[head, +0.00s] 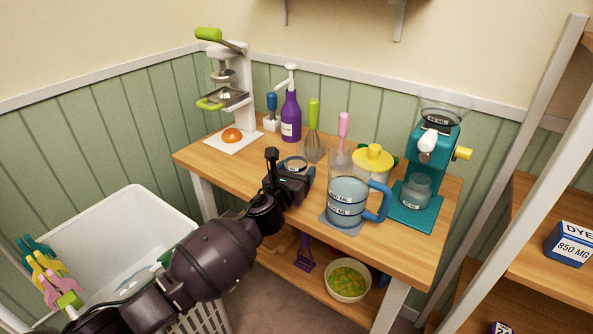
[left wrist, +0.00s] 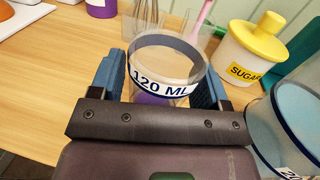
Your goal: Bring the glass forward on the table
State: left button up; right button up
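A clear glass (left wrist: 170,74) with a dark blue rim line and a "120 ML" label stands upright on the wooden table (left wrist: 60,50). In the head view the glass (head: 296,163) shows only in part, behind my left gripper (head: 296,176). In the left wrist view my left gripper (left wrist: 160,80) has one blue finger on each side of the glass. A narrow gap shows at the left finger; the right finger is close to or touching the glass. Something purple shows low through the glass. My right gripper is not in view.
A blue measuring jug (head: 347,203) stands right of the gripper. Behind are a sugar pot (head: 373,161), a whisk (head: 314,142) and a purple bottle (head: 291,118). A teal grinder (head: 432,150) is at the right, a juicer (head: 235,95) at the back left. The front-left tabletop is clear.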

pick_arm(q)
jog(key=shift+o, duration=0.8)
jog(key=shift+r, duration=0.1)
